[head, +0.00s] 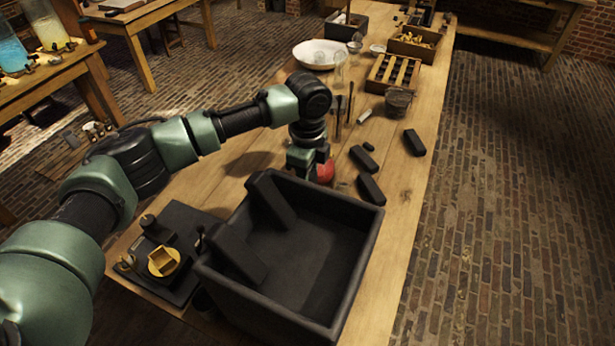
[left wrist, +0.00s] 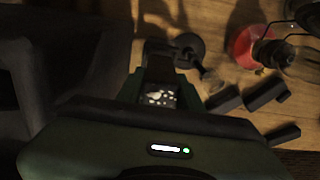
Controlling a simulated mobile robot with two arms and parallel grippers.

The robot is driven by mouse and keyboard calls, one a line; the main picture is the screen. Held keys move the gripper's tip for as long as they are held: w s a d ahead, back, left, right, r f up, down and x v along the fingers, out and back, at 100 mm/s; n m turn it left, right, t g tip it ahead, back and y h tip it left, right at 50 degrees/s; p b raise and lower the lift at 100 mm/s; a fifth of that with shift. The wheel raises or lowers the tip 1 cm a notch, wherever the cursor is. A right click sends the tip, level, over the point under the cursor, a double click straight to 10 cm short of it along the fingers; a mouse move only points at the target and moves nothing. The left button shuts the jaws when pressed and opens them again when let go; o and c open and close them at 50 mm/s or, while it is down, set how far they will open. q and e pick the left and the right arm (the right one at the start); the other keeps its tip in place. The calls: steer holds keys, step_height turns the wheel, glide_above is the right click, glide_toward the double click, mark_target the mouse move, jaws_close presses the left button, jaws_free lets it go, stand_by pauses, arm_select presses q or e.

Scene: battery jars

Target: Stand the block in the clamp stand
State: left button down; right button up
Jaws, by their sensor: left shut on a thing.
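My left gripper (head: 308,168) points down just behind the far wall of the black crate, beside a red round object (head: 325,172). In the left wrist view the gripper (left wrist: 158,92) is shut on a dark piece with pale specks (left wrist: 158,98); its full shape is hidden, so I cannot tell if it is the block. Several black blocks (head: 370,188) lie on the table to the right, and they also show in the left wrist view (left wrist: 267,92). A black base with a brass fitting (head: 163,261), possibly the clamp stand, sits left of the crate. My right gripper is out of view.
The open black crate (head: 352,275) has two dark slabs (head: 271,200) leaning at its left side. A dark cup (head: 398,102), a slotted wooden rack (head: 393,72) and a white bowl (head: 320,54) stand farther back. Bare tabletop (head: 410,185) lies along the right edge.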

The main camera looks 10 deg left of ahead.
arm_select(q)
steer(key=shift+f, duration=0.8)
stand_by(0.6)
steer(key=shift+p, duration=0.6)
steer(key=shift+f, duration=0.1)
stand_by(0.9)
steer(key=shift+f+b, duration=1.3)
steer(key=shift+f, duration=2.3)
steer(key=c, duration=0.8)
jaws_free()
steer(key=shift+c, duration=0.2)
steer(key=shift+r, duration=0.1)
step_height(320, 180, up, 8)
steer(key=shift+f+b, duration=0.2)
steer(key=shift+b, duration=0.55)
